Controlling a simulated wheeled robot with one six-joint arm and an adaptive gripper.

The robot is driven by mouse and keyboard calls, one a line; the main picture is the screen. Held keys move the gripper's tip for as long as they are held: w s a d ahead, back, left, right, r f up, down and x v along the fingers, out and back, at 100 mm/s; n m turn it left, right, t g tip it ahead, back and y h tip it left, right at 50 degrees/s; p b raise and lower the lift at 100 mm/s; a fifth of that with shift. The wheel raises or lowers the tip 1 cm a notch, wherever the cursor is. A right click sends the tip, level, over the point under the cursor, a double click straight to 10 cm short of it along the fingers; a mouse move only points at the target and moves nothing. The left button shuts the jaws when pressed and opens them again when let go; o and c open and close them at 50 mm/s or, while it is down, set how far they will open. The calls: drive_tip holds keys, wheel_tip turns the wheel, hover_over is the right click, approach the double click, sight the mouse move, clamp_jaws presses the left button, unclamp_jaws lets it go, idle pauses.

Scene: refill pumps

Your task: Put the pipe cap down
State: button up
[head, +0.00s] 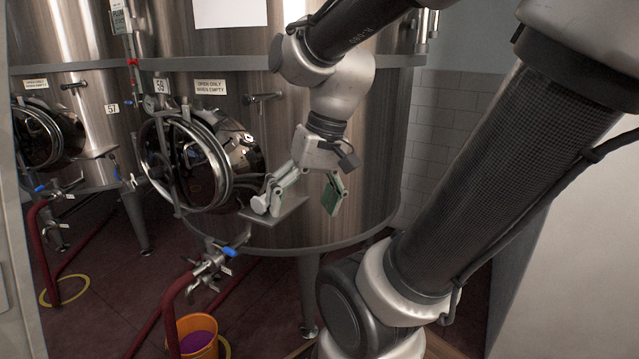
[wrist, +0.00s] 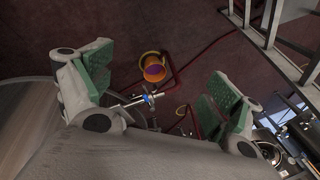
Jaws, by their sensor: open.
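My gripper (head: 300,203) is open in front of the steel tank, with its green-padded fingers spread wide. In the wrist view my gripper (wrist: 158,88) has nothing between its pads. I cannot pick out the pipe cap for certain in either view. A small metal plate (head: 285,214) juts from the tank just below the left finger. A pale rounded piece beside that finger may be part of the finger; I cannot tell. A valve with a blue handle (head: 212,262) stands below and left of my gripper; it also shows in the wrist view (wrist: 149,98).
An orange bucket (head: 198,340) holding purple liquid stands on the dark red floor; it also shows in the wrist view (wrist: 153,68). A red hose (head: 171,298) runs from the valve. The round tank hatch (head: 188,165) is left of my gripper. A tank leg (head: 308,290) stands below.

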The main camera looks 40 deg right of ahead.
drive_tip(key=d+r+n+t+h, duration=0.1)
drive_tip(key=s+d+r+n+t+h, duration=0.1)
drive_tip(key=d+r+n, duration=0.1)
drive_tip(key=shift+r, duration=0.2)
idle(1.2)
